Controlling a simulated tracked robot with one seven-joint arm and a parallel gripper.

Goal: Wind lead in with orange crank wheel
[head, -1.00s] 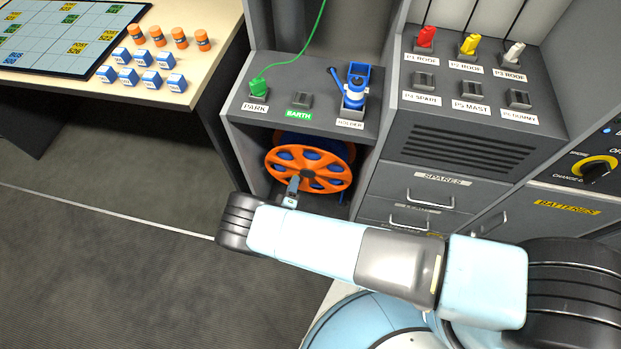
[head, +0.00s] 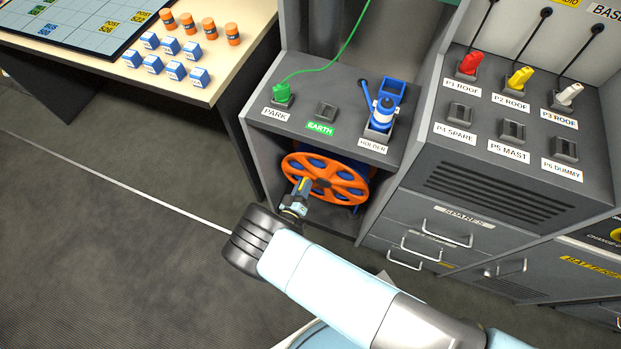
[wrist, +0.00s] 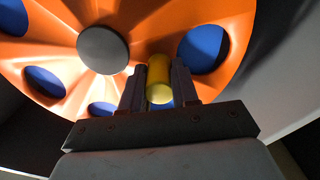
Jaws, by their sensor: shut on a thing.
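The orange crank wheel (head: 340,187) is on the front of a blue reel in the open bay under the grey console; it fills much of the wrist view (wrist: 100,15). My gripper (head: 302,187) is at the wheel's left side. In the wrist view its two fingers (wrist: 160,75) are shut on the yellow crank handle (wrist: 159,92), off the grey hub (wrist: 103,50). A blue plug (head: 384,108) stands in the HOLDER socket above the bay, with a bit of blue lead beside it. The lead's path is partly hidden.
A green plug (head: 282,93) sits in PARK, its green lead running upward. The bay's side walls are close to the wheel. Drawers with handles (head: 447,232) are to the right. A table (head: 215,90) with small blocks and cylinders is at upper left; open floor lies below it.

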